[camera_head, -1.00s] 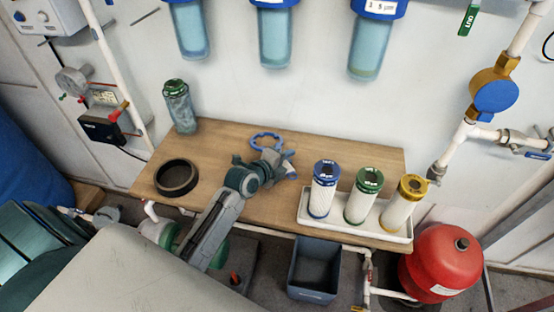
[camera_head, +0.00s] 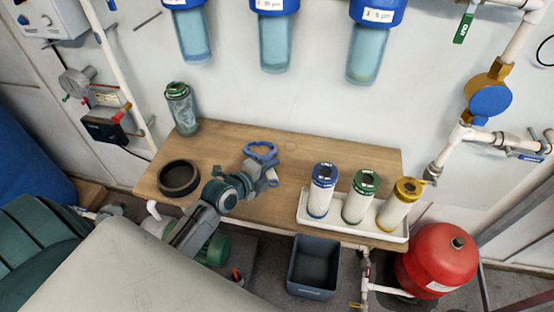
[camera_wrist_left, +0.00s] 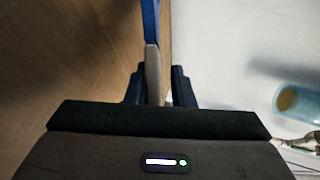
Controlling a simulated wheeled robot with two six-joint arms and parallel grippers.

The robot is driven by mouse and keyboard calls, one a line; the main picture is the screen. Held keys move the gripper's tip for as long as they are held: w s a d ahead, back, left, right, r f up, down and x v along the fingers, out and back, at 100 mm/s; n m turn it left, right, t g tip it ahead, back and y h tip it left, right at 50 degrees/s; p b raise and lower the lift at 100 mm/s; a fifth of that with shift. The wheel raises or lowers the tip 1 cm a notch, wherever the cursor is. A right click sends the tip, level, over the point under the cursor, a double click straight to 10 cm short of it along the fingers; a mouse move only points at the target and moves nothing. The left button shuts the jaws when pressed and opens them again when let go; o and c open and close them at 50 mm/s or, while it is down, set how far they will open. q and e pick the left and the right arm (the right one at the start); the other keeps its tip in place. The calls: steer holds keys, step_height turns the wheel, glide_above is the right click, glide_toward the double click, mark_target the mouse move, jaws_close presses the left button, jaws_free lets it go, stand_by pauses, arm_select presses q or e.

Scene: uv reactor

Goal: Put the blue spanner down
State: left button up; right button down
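The blue spanner (camera_head: 261,148) has an open ring end, which shows just beyond my left gripper (camera_head: 262,170) over the middle of the wooden bench top (camera_head: 225,145). In the left wrist view the spanner (camera_wrist_left: 151,25) runs up from between the two dark fingers of my left gripper (camera_wrist_left: 158,85); a grey stretch of it sits between them. The gripper is shut on the spanner. The head view does not show clearly how far the spanner is above the bench. My right gripper is not in view.
A black ring (camera_head: 178,178) lies left of the gripper. A clear green-capped housing (camera_head: 181,110) stands at the back left. A white tray (camera_head: 345,224) with blue-, green- and yellow-capped cartridges is at the right. A grey bin (camera_head: 314,265) stands below the bench front.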

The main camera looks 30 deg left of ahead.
arm_select(q)
steer(key=shift+r, duration=0.1)
step_height(320, 180, up, 7)
steer(key=s+p, duration=0.2)
steer(key=p, duration=0.3)
steer(key=shift+s+a, duration=0.3)
steer(key=shift+s, duration=0.1)
step_height(320, 180, up, 5)
steer(key=p, duration=0.5)
